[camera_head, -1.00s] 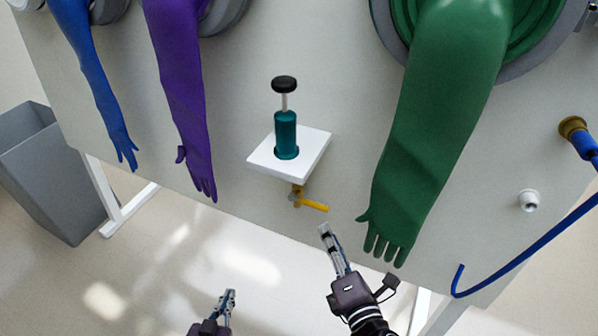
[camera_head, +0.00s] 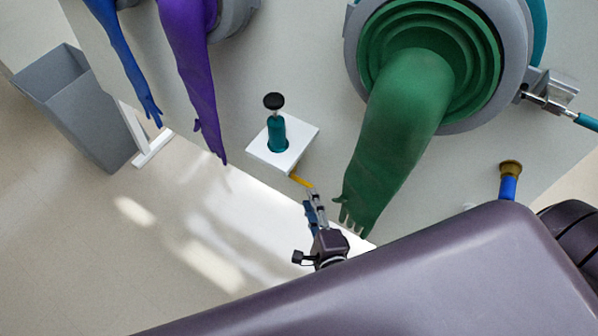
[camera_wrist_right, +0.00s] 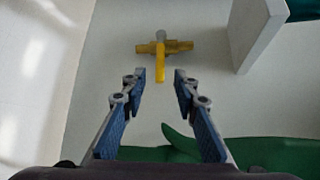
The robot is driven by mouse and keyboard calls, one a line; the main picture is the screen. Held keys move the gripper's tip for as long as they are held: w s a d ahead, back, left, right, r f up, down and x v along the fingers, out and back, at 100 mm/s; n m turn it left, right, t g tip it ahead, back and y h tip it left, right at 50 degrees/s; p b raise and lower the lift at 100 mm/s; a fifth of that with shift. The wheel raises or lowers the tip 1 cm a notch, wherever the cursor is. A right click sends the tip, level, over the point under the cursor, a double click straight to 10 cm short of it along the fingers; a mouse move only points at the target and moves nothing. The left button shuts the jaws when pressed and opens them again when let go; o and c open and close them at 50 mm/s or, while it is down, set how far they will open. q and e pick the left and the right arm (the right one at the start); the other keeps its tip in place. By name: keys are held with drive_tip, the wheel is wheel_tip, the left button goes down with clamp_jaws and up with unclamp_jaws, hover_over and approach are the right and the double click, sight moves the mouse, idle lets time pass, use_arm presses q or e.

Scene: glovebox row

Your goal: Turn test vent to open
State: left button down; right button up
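The test vent is a small brass-yellow valve with a yellow lever (camera_head: 302,181), below the white shelf on the pale panel. In the right wrist view its yellow body (camera_wrist_right: 176,47) lies crosswise, and the lever (camera_wrist_right: 160,68) points down toward my gripper. My right gripper (camera_head: 314,194) is close to the lever's free end. In the wrist view its two blue-padded fingers (camera_wrist_right: 160,80) are apart, with the lever's end between the tips in the picture and nothing clamped. Contact cannot be told. My left gripper is not in view.
A white shelf (camera_head: 302,140) with a teal cylinder (camera_head: 277,133) sits just above the valve. A green glove (camera_head: 395,135) hangs close to the right of my gripper. Purple (camera_head: 190,70) and blue gloves (camera_head: 128,60) hang left. A grey bin (camera_head: 75,105) stands far left.

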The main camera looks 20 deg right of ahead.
sight(304, 185)
drive_tip(key=x, duration=0.7)
drive_tip(key=shift+w+f, duration=0.1)
drive_tip(key=shift+w, duration=0.25)
clamp_jaws()
